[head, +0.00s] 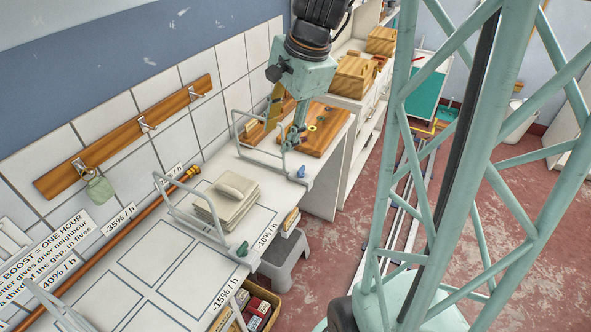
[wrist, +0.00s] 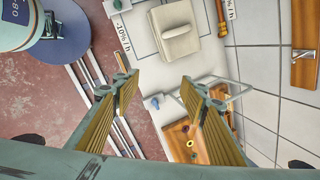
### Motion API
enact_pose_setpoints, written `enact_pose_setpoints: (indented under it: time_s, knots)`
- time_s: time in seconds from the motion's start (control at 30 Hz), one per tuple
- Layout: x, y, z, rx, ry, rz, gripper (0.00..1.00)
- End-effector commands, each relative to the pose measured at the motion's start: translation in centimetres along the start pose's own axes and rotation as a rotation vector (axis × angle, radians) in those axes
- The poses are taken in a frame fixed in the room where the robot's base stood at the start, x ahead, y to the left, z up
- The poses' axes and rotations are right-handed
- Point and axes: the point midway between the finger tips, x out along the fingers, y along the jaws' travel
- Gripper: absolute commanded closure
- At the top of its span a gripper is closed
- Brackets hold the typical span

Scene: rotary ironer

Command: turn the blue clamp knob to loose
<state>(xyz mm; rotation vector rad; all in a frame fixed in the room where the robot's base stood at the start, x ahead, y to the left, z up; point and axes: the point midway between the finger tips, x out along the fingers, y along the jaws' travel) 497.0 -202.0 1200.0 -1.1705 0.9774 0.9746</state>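The blue clamp knob (head: 301,172) sits at the table's right edge, at the foot of a white wire frame (head: 245,135). In the wrist view the blue knob (wrist: 152,102) shows small, between and beyond the fingertips. My gripper (head: 292,143) hangs above the knob in the head view, pointing down, and appears apart from it. In the wrist view my gripper (wrist: 158,88) is open, with nothing between its fingers. The direction the knob is turned to is too small to tell.
A second wire frame (head: 190,205) has a dark green knob (head: 243,248). A folded cloth stack (head: 228,200) lies between the frames. A wooden board (head: 320,128) lies behind my gripper. A grey stool (head: 285,256) stands beside the table. A hook rail (head: 125,138) is on the wall.

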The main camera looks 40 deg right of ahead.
Motion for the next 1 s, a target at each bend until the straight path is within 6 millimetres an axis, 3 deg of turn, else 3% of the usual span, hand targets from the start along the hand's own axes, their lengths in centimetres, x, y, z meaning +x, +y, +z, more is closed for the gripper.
enact_pose_setpoints:
  time_s: [0.7, 1.0]
  knots:
    - [9.3, -0.1, -14.5, 0.942, -0.076, -0.035, 0.60]
    - [10.8, 0.3, -17.2, 1.109, -0.089, -0.043, 0.60]
